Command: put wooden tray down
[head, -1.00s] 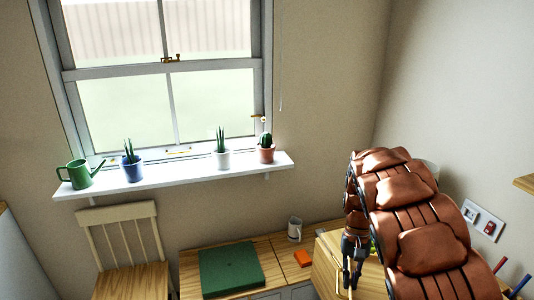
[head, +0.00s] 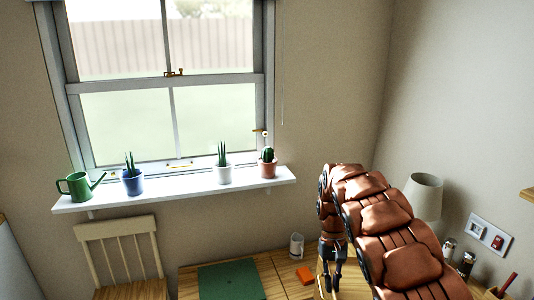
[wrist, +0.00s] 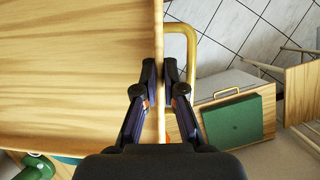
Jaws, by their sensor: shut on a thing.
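The wooden tray (wrist: 75,70) fills the left of the wrist view, a broad light-wood board with a raised rim. A gold loop handle (wrist: 190,48) shows at its right edge. My gripper (wrist: 163,68) is shut on the rim, one finger on each side of it. In the head view my gripper (head: 334,284) is low in the picture, right of the orange block. Only a small part of the tray shows there, beside my gripper at the bottom edge, and the rest is cut off or hidden by my arm.
A chair (head: 118,228) stands left. Potted plants and a watering can (head: 76,186) line the windowsill (head: 190,192).

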